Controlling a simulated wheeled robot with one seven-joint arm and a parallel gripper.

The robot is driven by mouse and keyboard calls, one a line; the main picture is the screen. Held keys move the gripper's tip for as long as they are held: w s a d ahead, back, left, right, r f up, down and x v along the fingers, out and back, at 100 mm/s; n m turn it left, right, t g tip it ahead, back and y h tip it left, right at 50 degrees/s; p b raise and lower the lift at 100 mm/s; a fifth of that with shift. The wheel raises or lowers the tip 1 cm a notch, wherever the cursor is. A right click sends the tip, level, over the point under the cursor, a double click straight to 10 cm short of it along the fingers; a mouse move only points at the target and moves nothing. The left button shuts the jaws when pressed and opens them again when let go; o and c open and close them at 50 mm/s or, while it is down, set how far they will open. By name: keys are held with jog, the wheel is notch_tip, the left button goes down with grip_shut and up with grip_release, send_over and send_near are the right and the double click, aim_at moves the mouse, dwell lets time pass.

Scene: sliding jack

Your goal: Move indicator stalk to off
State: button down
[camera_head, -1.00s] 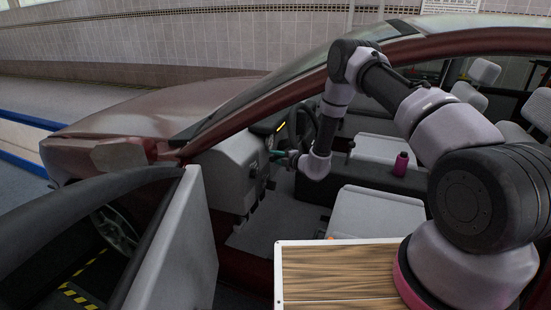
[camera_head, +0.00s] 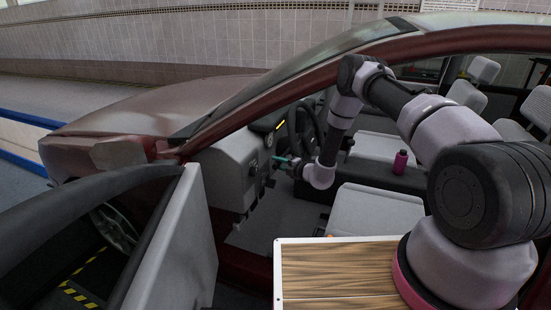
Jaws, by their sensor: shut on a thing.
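My gripper (camera_head: 279,159), with teal fingers, is inside the car at the dashboard, just below and left of the steering wheel (camera_head: 293,133). It is shut on the indicator stalk, which is too small and too covered by the fingers to make out clearly. The stalk's exact position cannot be read from this view.
The open car door (camera_head: 176,250) stands at the left. The grey dashboard (camera_head: 225,174) lies left of my gripper. A front seat (camera_head: 362,212) and a magenta bottle (camera_head: 400,163) are to the right. The windshield pillar runs above my arm. The footwell (camera_head: 270,225) is clear.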

jog(key=shift+d+f, duration=0.15)
jog(key=shift+f, duration=0.05)
jog(key=c, duration=0.6)
grip_release()
jog(key=v, duration=1)
jog(key=shift+s+d+r, duration=0.1)
jog(key=shift+s+d, duration=0.15)
jog(key=shift+s, duration=0.05)
jog(key=shift+d, duration=0.1)
